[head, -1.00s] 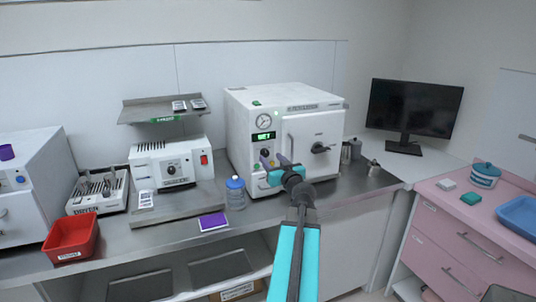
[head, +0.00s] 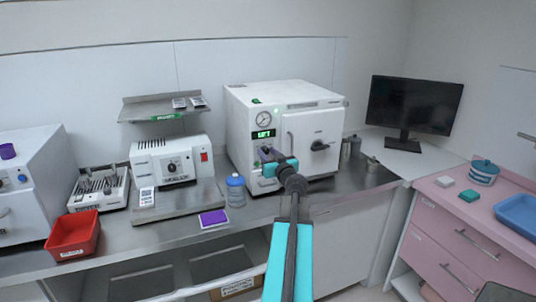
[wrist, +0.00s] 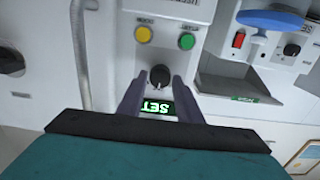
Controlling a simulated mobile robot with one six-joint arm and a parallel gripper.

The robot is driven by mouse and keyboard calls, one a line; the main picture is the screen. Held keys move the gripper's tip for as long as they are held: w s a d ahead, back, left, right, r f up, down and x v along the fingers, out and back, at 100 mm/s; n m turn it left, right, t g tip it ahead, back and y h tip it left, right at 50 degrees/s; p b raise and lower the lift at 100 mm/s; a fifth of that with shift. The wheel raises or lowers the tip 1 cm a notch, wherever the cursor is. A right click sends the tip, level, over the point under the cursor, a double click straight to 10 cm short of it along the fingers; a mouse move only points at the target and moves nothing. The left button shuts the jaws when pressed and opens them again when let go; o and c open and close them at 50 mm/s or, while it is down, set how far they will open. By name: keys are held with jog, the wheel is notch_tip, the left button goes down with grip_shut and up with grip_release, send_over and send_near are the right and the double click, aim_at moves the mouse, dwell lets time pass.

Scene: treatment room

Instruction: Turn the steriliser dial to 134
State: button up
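The steriliser (head: 315,125) is a white box on the steel counter. Its front has a round gauge, a green-lit display (head: 263,134) and a door with a black handle. In the wrist view the dial (wrist: 160,76) is a small black knob beside the display (wrist: 158,107), which reads SET and appears inverted. My gripper (head: 266,153) is at the steriliser's control panel, hiding the dial in the head view. In the wrist view my gripper's (wrist: 155,82) two purple fingers are apart, one on each side of the dial. Gaps show, and I cannot make out contact.
Yellow (wrist: 143,34) and green (wrist: 186,41) buttons sit close to the dial. A blue-capped bottle (head: 235,190) stands left of my gripper. A sealing machine (head: 170,165) and a red tray (head: 73,235) are further left. Metal canisters (head: 350,147) stand right of the steriliser.

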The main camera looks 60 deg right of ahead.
jog(key=c, duration=0.6)
jog(key=shift+f+m+b, duration=0.1)
jog(key=shift+m+b, duration=0.5)
jog(key=shift+b, duration=0.3)
jog(key=m+b, duration=0.2)
jog(key=b, duration=0.1)
jog(key=shift+s+d+m, duration=0.1)
jog(key=shift+d+m, duration=0.05)
jog(key=shift+m, duration=0.15)
jog(key=m+b, duration=0.2)
jog(key=m, duration=0.1)
jog(key=shift+m+b, duration=0.85)
jog(key=shift+m, duration=0.75)
jog(key=o, duration=1)
jog(key=shift+o, duration=0.2)
